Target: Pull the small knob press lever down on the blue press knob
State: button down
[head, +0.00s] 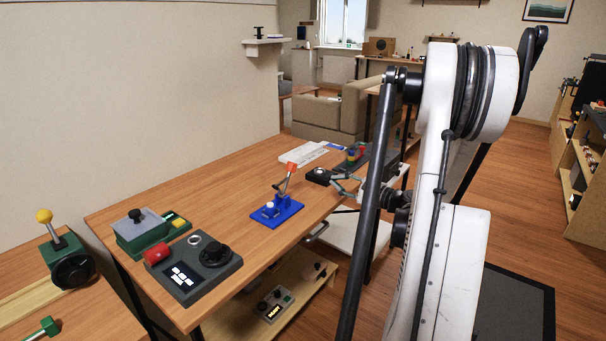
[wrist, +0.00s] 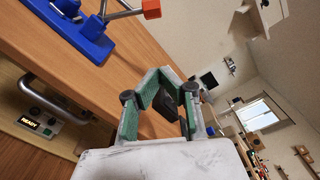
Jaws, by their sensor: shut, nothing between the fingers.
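The blue press knob (head: 277,211) stands on the wooden table, with a white round part on its base. Its grey lever (head: 284,184) rises at a tilt to a red-orange knob (head: 291,168). In the wrist view, the blue base (wrist: 78,32) is at the upper left and the red-orange knob (wrist: 151,9) is at the top edge; the base is partly cut off. My gripper (head: 334,183) is to the right of the lever in the head view, apart from it. In the wrist view, my gripper (wrist: 164,72) is shut and empty, its green-lined fingers meeting at the tips.
A grey panel (head: 194,266) with a red part and black dial and a green box (head: 141,233) stand at the table's near left. A silver handle (wrist: 45,98) runs along the table edge.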

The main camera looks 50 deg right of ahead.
dwell(0.4)
jog(key=w, duration=0.3)
jog(key=w+b, duration=0.1)
jog(key=w, duration=0.5)
jog(key=shift+w+a+f, duration=0.1)
jog(key=shift+w+a, duration=0.1)
jog(key=shift+a, duration=0.2)
jog(key=a+r, duration=0.1)
jog(key=w+a+r+b, duration=0.1)
jog(key=a, duration=0.1)
jog(key=shift+w+a, duration=0.1)
jog(key=shift+a, duration=0.05)
jog(key=shift+r, duration=0.15)
